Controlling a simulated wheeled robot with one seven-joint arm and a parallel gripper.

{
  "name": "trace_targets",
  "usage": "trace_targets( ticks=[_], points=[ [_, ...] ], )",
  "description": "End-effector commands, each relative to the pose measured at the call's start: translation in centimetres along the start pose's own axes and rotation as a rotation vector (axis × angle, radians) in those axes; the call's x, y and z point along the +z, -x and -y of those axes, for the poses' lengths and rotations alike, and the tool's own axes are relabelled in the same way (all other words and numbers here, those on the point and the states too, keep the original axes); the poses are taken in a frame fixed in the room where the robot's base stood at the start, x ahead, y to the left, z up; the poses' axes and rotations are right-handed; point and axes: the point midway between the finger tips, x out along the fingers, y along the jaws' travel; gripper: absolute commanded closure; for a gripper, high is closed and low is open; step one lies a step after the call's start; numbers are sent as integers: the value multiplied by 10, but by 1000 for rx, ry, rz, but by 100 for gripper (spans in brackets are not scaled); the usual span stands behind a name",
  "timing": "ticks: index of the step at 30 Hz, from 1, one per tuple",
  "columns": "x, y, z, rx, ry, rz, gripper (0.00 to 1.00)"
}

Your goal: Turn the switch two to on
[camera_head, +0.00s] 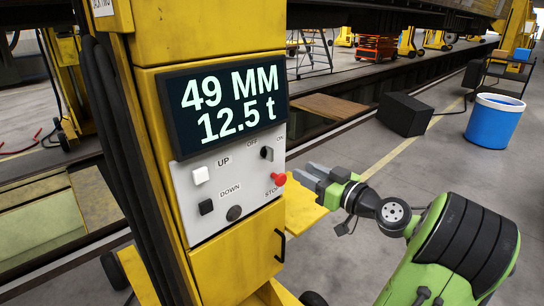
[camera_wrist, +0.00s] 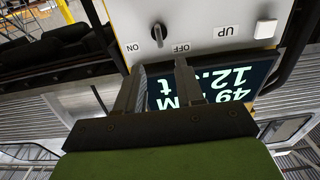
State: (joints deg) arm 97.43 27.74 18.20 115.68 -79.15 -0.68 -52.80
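The switch (camera_head: 267,153) is a small dark rotary knob between the OFF and ON labels at the upper right of the white control panel (camera_head: 224,186). It also shows near the top of the wrist view (camera_wrist: 158,32), which looks at the panel upside down. I cannot tell for sure which label it points to. My gripper (camera_head: 309,174) is just right of the panel, near the STOP button. In the wrist view its two fingers (camera_wrist: 160,66) are apart with nothing between them. They point toward the switch, and the knob is beyond their tips.
The panel also carries a white UP button (camera_head: 200,175), a black DOWN button (camera_head: 206,207), a dark round knob (camera_head: 234,213) and a red STOP button (camera_head: 279,179). A display (camera_head: 225,103) reads 49 MM, 12.5 t. A black box (camera_head: 405,115) and blue bin (camera_head: 494,120) stand right.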

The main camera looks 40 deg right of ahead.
Motion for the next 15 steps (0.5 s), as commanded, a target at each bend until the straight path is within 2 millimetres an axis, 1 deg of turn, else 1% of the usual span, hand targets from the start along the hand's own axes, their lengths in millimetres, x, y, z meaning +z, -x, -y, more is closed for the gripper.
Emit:
trace_targets(
  ticks=[1, 9, 12, 15],
  points=[
    [-2, -14, 2, -6, 1, -1, 63],
    [-2, -80, 2, -6, -1, 0, 63],
    [-1, -98, 1, -3, -2, 1, 63],
    [-1, -108, 1, -2, -2, 1, 63]
  ],
)
